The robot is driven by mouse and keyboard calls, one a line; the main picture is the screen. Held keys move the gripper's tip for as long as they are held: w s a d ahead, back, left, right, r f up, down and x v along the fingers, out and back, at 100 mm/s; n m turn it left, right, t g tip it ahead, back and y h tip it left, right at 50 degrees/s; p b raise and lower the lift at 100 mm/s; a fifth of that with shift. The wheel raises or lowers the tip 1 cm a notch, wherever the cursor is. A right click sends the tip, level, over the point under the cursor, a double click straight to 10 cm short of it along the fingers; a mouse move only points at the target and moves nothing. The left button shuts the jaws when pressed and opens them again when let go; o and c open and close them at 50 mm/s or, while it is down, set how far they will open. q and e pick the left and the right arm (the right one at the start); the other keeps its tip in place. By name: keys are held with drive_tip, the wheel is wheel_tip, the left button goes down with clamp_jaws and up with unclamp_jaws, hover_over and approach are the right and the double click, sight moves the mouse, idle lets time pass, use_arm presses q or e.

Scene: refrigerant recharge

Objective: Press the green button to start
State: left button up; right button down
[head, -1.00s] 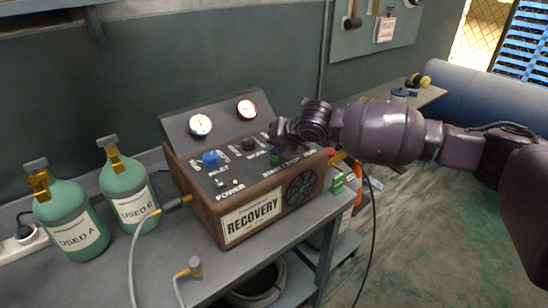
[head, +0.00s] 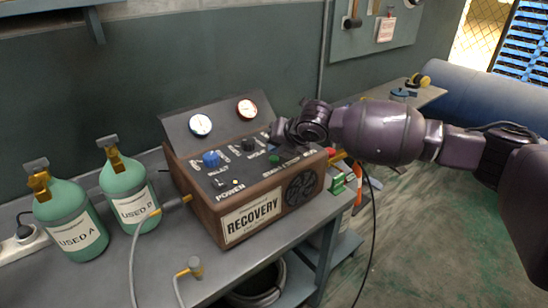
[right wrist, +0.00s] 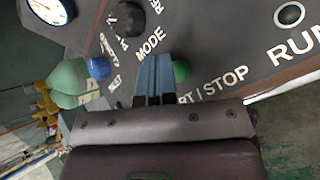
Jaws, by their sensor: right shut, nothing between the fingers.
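The recovery machine (head: 252,217) stands on the bench, with a sloped control panel on top. Its green button (head: 275,160) sits on the panel near the lower right edge. In the right wrist view the green button (right wrist: 181,71) shows beside the "START / STOP" lettering, partly hidden by my fingers. My right gripper (head: 277,133) is over the panel, behind the green button in the head view. In the right wrist view its blue-grey fingertips (right wrist: 153,72) are together and empty, just left of the button. I cannot tell whether they touch the panel. My left gripper is not in view.
A blue knob (head: 211,159), a black mode knob (head: 248,144) and two gauges share the machine. A dark round lamp (right wrist: 290,14) is by "RUN". Green cylinders USED A (head: 75,226) and USED B (head: 130,194) stand left. A hose runs along the bench.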

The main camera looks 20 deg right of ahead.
sight(276, 158)
drive_tip(key=shift+f, duration=0.15)
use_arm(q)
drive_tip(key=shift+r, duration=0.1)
use_arm(e)
drive_tip(key=shift+f, duration=0.25)
drive_tip(key=shift+f, duration=0.2)
idle(0.6)
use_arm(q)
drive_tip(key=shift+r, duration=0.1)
use_arm(e)
drive_tip(key=shift+r, duration=0.1)
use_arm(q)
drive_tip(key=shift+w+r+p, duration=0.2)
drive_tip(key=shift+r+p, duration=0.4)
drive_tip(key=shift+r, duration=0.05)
use_arm(e)
drive_tip(key=shift+r, duration=0.55)
drive_tip(key=shift+r+p, duration=1.05)
drive_tip(key=shift+r, duration=0.5)
use_arm(q)
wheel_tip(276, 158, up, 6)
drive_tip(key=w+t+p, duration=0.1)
drive_tip(key=p, duration=0.1)
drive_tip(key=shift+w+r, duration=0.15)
use_arm(e)
wheel_tip(276, 158, up, 3)
drive_tip(key=shift+f, duration=0.1)
